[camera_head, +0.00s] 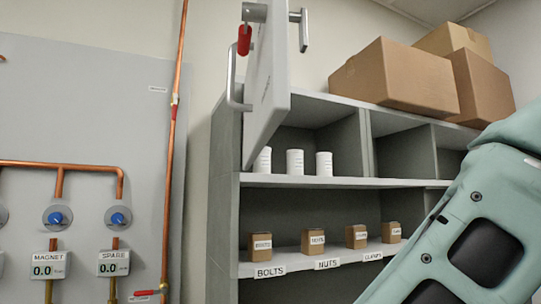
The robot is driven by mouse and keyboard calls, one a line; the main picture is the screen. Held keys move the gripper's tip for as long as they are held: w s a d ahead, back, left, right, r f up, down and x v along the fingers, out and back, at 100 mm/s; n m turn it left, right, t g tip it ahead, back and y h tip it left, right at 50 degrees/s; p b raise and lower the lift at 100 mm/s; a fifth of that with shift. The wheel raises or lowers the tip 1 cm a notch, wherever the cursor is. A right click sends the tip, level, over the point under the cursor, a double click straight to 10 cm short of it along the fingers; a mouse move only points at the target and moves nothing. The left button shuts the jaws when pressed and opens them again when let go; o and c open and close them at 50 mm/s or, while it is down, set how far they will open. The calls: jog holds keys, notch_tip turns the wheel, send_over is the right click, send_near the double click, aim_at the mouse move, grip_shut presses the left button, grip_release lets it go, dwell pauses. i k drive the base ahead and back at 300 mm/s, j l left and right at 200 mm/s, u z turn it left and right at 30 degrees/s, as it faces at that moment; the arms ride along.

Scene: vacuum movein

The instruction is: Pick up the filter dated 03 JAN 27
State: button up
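Three white cylinders with printed labels stand upright in a row on the upper shelf, inside its left compartment. They look like the filters: a left one (263,160), a middle one (295,162) and a right one (324,163). The label print is too small to read, so I cannot tell which is dated 03 JAN 27. The left one is partly hidden behind a pale panel. My gripper is not in view; only a teal link of my arm shows at the lower right, in front of the shelves.
A pale door-like panel (270,75) with metal handles and a red part juts out before the compartment's left side. Small labelled boxes (313,241) stand on the lower shelf (340,258). Large cartons (385,75) sit on top. Copper pipes and gauges (58,216) are at left.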

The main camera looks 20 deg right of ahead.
aim_at(294, 157)
jog(key=i+l, duration=0.4)
jog(key=l, duration=0.15)
jog(key=i+l, duration=0.35)
jog(key=l, duration=0.7)
